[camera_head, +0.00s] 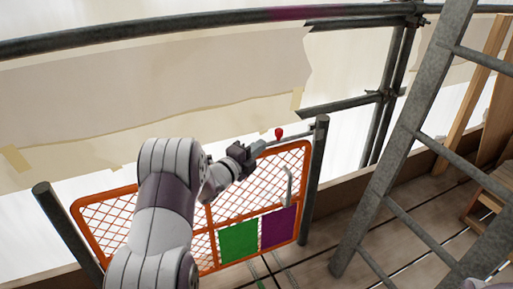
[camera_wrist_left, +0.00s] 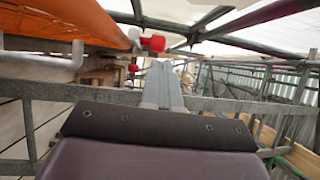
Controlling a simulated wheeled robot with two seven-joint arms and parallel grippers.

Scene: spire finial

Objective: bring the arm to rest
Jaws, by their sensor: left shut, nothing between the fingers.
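My left gripper (camera_head: 261,146) is at the top edge of the orange mesh gate (camera_head: 130,197), near its right end. Its fingers are shut with nothing between them; in the left wrist view the closed fingers (camera_wrist_left: 162,85) point away from the camera. A red knob (camera_head: 279,133) stands just beyond the fingertips. It also shows in the left wrist view (camera_wrist_left: 153,43), above the fingers; I cannot tell if they touch. My right gripper is not in view.
The gate hangs between two grey posts (camera_head: 313,185) and carries a green panel (camera_head: 238,241) and a purple panel (camera_head: 278,227). A metal ladder (camera_head: 407,135) leans at the right. A scaffold rail (camera_head: 150,31) crosses above. Wooden planks (camera_head: 345,250) form the floor.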

